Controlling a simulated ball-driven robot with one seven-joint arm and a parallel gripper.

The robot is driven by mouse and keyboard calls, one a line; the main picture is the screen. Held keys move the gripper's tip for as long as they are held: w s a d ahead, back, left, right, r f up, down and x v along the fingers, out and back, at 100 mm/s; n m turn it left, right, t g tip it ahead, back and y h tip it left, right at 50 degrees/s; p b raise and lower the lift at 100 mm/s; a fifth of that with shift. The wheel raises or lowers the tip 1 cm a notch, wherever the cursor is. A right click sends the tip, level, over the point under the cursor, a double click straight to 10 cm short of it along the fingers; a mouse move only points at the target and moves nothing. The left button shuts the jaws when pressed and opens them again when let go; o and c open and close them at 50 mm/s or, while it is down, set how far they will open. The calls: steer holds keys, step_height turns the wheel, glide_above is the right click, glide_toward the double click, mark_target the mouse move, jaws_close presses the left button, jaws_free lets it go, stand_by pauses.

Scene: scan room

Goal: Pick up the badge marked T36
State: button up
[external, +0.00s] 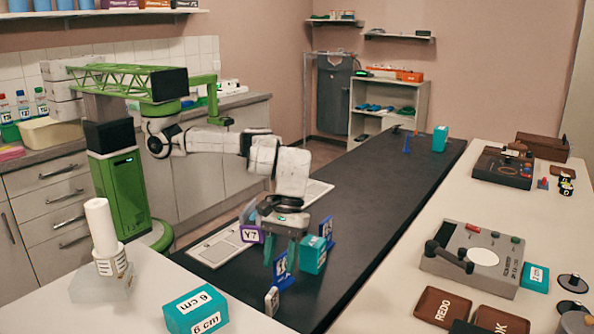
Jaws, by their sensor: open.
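My gripper (281,257) is open and points down over the dark bench top, with its two teal fingers apart. A blue badge (281,270) with white marking stands at the fingertips; I cannot tell whether it is between them or in front. A second blue badge (326,232) stands to the right, behind a teal block (313,256). A purple badge marked Y7 (249,235) stands to the left of the gripper. I cannot read T36 on any badge from here.
The long dark bench (385,190) is mostly clear beyond the gripper, with a teal block (439,139) far along it. A teal 6 cm block (196,311) and a white cylinder (101,228) stand on the near table. A grey device (475,253) is on the right table.

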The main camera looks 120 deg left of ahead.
mark_target(271, 292)
steer(key=b+x, duration=0.1)
steer(key=x, duration=0.4)
steer(key=shift+f, duration=0.15)
steer(key=shift+s+b+x, duration=0.15)
steer(key=shift+b+x, duration=0.2)
steer(key=shift+x, duration=1)
steer(key=shift+s+b+x, duration=0.2)
steer(key=shift+b+x, duration=0.15)
steer(key=shift+x, duration=1)
steer(key=shift+d, duration=0.15)
jaws_close()
